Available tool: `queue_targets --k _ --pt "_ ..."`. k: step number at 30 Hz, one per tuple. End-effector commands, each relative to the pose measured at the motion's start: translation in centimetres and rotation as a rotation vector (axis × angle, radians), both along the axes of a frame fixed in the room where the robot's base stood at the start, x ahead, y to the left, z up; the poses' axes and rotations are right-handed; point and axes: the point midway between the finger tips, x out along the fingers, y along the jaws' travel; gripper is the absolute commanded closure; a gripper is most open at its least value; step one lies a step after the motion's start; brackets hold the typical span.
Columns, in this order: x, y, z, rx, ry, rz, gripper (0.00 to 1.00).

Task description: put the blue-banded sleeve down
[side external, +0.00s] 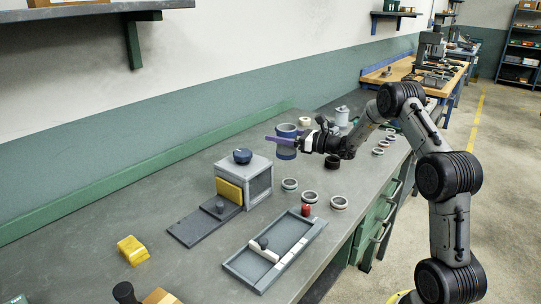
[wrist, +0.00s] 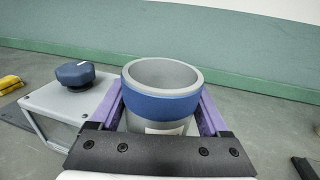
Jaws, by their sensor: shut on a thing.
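The blue-banded sleeve (side external: 286,129) is a grey, open-topped cylinder with a blue band near its rim. In the wrist view the sleeve (wrist: 162,105) stands upright between the purple fingers, with a pale label low on its near side. My gripper (side external: 282,141) is shut on it, one finger along each side; the fingers also show in the wrist view (wrist: 163,112).
A grey box (side external: 258,184) with a blue knob (side external: 243,156) stands left of the sleeve. A dark plate (side external: 193,230), a shallow tray (side external: 237,273) and several rings (side external: 339,203) lie nearer. A dark ring (side external: 332,162) sits below my wrist.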

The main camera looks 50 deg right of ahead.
Motion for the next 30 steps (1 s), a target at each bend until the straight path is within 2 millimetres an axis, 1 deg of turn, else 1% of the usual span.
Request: queue_targets --k 1,2,3,6,9,12,17,20,24,26,30 --pt "1.1 -0.4 -0.5 0.0 -0.001 0.002 0.86" --pt "1.6 -0.6 -0.9 0.001 0.0 0.001 0.86" --pt "2.1 -0.9 -1.7 0.002 0.003 0.001 0.86" --pt "3.4 -1.5 -3.4 0.002 0.001 0.0 0.86" --pt "4.4 -1.9 -4.8 0.001 0.001 0.001 0.86" --pt "5.1 -2.2 -5.5 -0.001 -0.001 0.001 0.86" --pt "5.5 -2.4 -6.0 -0.001 -0.001 0.001 0.86" --pt "5.9 -2.6 -6.8 0.0 0.0 0.001 0.86" --pt "5.8 -2.6 -8.9 0.002 0.001 0.0 0.86" --pt "5.8 -2.6 -9.4 0.002 0.0 0.0 0.86" --pt "5.8 -2.6 -9.5 -0.001 -0.002 0.0 0.86"
